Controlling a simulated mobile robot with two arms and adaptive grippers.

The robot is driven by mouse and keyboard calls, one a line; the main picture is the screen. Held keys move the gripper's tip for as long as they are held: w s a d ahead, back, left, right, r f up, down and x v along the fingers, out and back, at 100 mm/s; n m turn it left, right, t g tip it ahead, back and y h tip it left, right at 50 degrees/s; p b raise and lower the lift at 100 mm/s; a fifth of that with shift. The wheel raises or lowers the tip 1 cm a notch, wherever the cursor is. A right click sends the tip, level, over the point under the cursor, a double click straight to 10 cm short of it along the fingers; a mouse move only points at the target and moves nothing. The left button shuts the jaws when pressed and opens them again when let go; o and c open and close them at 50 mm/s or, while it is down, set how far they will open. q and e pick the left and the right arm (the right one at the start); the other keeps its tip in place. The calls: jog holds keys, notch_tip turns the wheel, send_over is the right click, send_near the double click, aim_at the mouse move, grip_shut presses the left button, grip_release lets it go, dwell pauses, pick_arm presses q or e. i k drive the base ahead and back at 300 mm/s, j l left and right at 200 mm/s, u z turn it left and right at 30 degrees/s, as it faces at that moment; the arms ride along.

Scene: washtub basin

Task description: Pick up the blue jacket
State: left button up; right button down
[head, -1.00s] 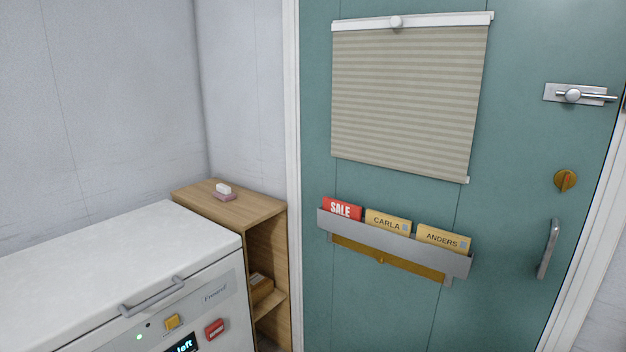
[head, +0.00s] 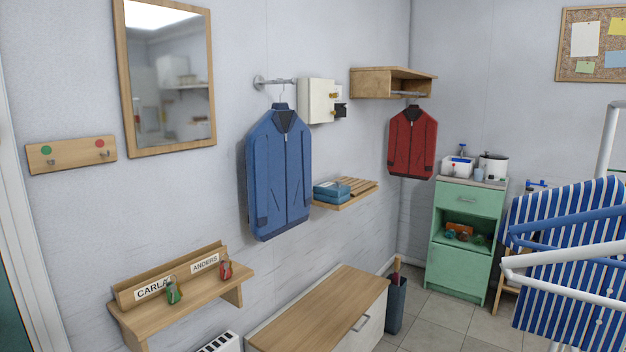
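The blue jacket (head: 279,170) hangs on a hanger from a short metal wall rod (head: 272,82) in the middle of the head view. It is zipped up and hangs upright, close to the wall. Neither of my grippers shows in the head view, so I cannot see whether they are open or shut.
A wooden bench (head: 318,312) stands below the jacket. A wall shelf with folded blue cloth (head: 332,189) is right of it. A red jacket (head: 412,143) hangs farther right. A green cabinet (head: 462,270) and a blue-striped chair (head: 570,260) stand at the right. Tiled floor shows between.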

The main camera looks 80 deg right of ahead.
aim_at(278, 149)
jog(key=j+z, duration=0.1)
jog(key=z, duration=2.3)
jog(key=i+j+u, duration=0.15)
jog(key=i, duration=0.3)
jog(key=i+j+u, duration=0.15)
jog(key=i, duration=0.25)
jog(key=i+l+u, duration=0.25)
jog(key=l, duration=0.35)
jog(key=i+l+u, duration=0.1)
jog(key=i+l, duration=0.2)
jog(key=i+l+u, duration=0.1)
jog(key=l, duration=0.2)
jog(key=i+l+u, duration=0.15)
jog(key=l, duration=0.2)
